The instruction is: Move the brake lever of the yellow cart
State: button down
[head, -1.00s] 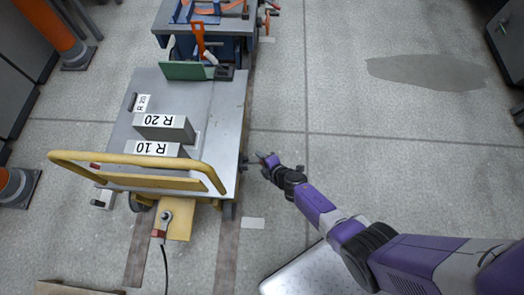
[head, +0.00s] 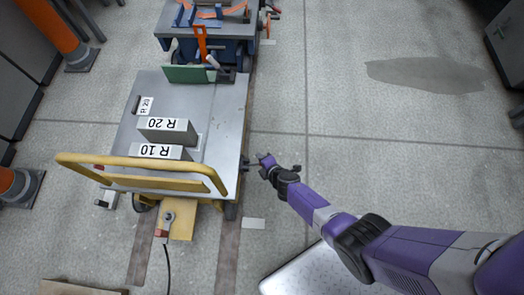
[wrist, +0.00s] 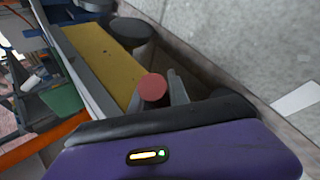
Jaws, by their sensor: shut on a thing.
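The yellow cart (head: 222,120) has a grey metal top and a yellow push handle (head: 140,160) at its near end. My gripper (head: 258,162) is low beside the cart's right side, near its near corner. In the wrist view, the brake lever's round red knob (wrist: 153,88) sits between the fingers of my gripper (wrist: 160,96), which are shut on it. The lever's shaft is hidden behind the knob and my gripper. The cart's yellow frame (wrist: 103,58) and dark wheels (wrist: 128,28) show beyond the knob.
Grey blocks marked R 20 (head: 167,138) and R 10 stand on the cart top. A blue cart (head: 215,48) with clamps stands behind it. Orange bollards (head: 58,30) are at the left. Open floor (head: 390,140) lies to the right of the cart.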

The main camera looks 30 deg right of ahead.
jog(key=shift+w, duration=0.1)
jog(key=c, duration=1.3)
grip_release()
jog(key=shift+o, duration=0.2)
jog(key=shift+r, duration=0.15)
jog(key=p+v, duration=0.6)
jog(key=v, duration=0.1)
jog(key=shift+s+r, duration=0.2)
jog(key=shift+s, duration=0.1)
